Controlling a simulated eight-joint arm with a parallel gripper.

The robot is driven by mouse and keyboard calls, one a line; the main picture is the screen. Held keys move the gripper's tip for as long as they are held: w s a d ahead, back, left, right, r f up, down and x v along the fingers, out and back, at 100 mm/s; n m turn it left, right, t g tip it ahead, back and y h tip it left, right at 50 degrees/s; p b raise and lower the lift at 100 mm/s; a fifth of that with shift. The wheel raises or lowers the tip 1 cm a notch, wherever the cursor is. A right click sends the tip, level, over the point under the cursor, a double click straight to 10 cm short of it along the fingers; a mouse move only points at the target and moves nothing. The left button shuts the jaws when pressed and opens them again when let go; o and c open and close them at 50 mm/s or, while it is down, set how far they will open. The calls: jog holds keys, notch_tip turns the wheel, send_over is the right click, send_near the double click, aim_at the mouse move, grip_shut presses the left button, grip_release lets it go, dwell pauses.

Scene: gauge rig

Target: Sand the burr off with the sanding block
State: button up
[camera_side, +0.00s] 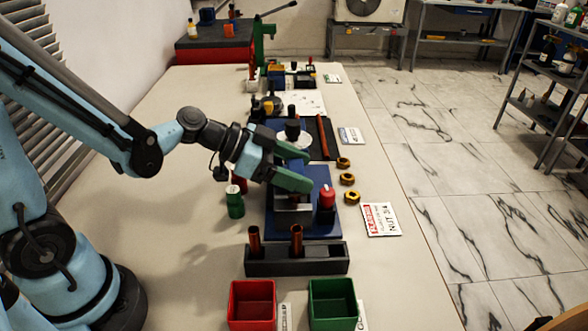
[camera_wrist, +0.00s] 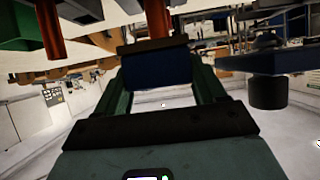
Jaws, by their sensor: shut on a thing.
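My gripper (camera_side: 302,172) has green fingers and hangs low over a blue base plate (camera_side: 326,229) in the side view. In the wrist view, the fingers are shut on a blue block with a dark and brownish edge, which I take for the sanding block (camera_wrist: 157,70). The side view mostly hides this block behind the fingers. A grey metal piece (camera_side: 293,213) sits on the blue plate just below the gripper. I cannot tell if the block touches it. No burr can be made out. A red-topped black post (camera_side: 327,196) stands on the plate, right of the metal piece.
A dark rack (camera_side: 297,262) with two copper-coloured rods stands in front, with a red bin (camera_side: 252,303) and a green bin (camera_side: 333,303) nearer. A green cylinder (camera_side: 235,203) stands left of the plate. Several brass nuts (camera_side: 347,179) lie to the right, near a sign card (camera_side: 380,219).

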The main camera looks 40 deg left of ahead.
jog(key=shift+s+d, duration=0.3)
jog(key=shift+s, duration=0.05)
jog(key=shift+a, duration=0.1)
jog(key=shift+w+a, duration=1.25)
jog(key=shift+w, duration=0.05)
jog(key=shift+s+d+f, duration=0.1)
jog(key=shift+s+d, duration=1.2)
jog(key=shift+d, duration=0.05)
jog(key=shift+a, duration=0.1)
